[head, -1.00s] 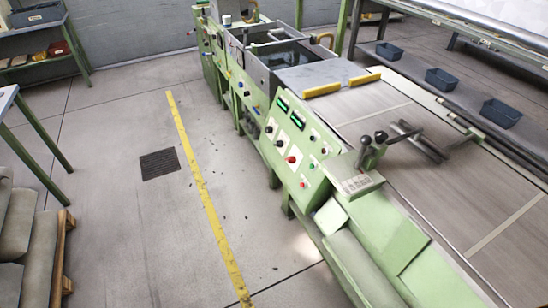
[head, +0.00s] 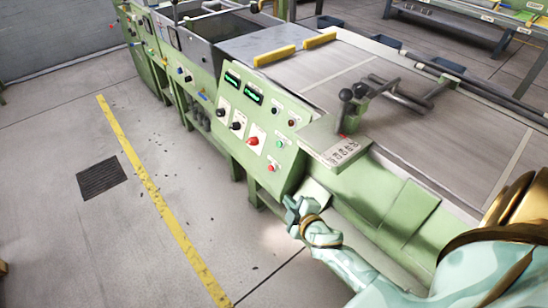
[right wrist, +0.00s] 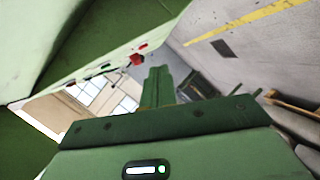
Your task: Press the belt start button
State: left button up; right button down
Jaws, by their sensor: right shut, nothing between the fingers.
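The control panel (head: 258,128) on the green machine carries a green button (head: 280,144), a large red button (head: 252,141), a small red button (head: 271,168), black knobs and two lit displays. Labels are too small to read, so I cannot tell which one is the belt start. My right gripper (head: 293,205) is shut and empty, just below the panel's lower right corner, apart from the buttons. In the right wrist view its closed fingers (right wrist: 157,85) stand beside the panel, seen edge-on, with a red button (right wrist: 138,60) sticking out. My left gripper is out of view.
A grey conveyor belt (head: 340,75) runs behind the panel, with black-knobbed levers (head: 352,100) above its right side. A green housing (head: 385,195) juts out right of the panel, close to my right arm. The floor in front, with a yellow line (head: 150,190), is clear.

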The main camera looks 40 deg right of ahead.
aim_at(279, 144)
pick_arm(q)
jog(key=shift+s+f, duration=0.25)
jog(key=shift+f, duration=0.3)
pick_arm(e)
jog(key=w+r+n+t, duration=0.2)
jog(key=w+r+t, duration=0.1)
jog(key=r, duration=0.7)
jog(key=shift+w+d, duration=0.25)
jog(key=shift+d, duration=0.05)
pick_arm(q)
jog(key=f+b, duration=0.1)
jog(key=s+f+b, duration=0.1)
jog(key=b, duration=0.1)
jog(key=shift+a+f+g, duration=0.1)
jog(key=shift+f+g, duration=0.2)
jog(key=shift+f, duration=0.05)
pick_arm(e)
jog(key=w+d, duration=0.1)
jog(key=w, duration=0.2)
jog(key=w+d+f, duration=0.1)
jog(key=w+d, duration=0.1)
jog(key=w, duration=0.1)
jog(key=w+d+f, duration=0.1)
jog(key=w+d, duration=0.1)
jog(key=w, duration=0.2)
jog(key=shift+w+d+f, duration=0.1)
jog(key=shift+f, duration=0.1)
